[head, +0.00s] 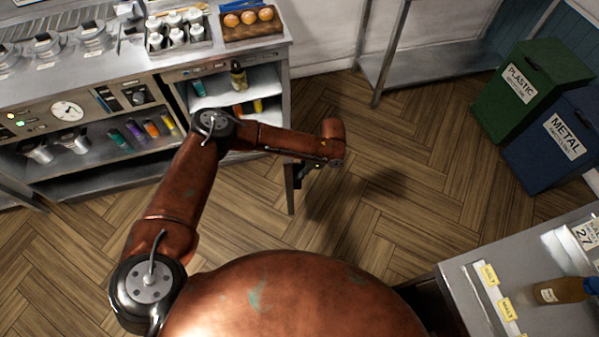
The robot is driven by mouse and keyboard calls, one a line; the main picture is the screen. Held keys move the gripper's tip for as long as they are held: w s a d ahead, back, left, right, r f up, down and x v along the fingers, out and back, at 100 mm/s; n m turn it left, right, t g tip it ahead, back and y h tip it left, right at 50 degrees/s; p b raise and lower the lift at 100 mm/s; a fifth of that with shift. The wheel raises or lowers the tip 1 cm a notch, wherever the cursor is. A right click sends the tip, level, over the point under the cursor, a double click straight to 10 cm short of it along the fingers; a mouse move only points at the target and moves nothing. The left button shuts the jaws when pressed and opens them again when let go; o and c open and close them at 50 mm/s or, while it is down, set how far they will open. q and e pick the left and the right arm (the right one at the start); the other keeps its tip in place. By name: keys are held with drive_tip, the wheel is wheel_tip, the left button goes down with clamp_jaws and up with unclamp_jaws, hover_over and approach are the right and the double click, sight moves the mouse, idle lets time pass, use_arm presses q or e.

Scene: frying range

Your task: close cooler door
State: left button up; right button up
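The cooler (262,80) is the open-fronted compartment at the right end of the counter, with bottles and cans on its shelves. A narrow grey upright panel (291,198), seen nearly edge-on, stands out from the cooler's right side. It looks like the cooler door, standing open, with my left arm hiding much of it. My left gripper (303,177), small and dark, hangs below the end of my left arm, close to the right face of this panel. I cannot tell whether it touches the panel or whether its fingers are open. My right gripper is out of view.
A tray of round orange-brown items (250,24) and a bottle rack (178,38) stand on the counter. A green plastic bin (520,95) and a blue metal bin (560,150) stand at right. Another counter (455,285) is at lower right. The wooden floor between is clear.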

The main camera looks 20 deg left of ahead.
use_arm(q)
clamp_jaws()
drive_tip(key=shift+a, duration=0.1)
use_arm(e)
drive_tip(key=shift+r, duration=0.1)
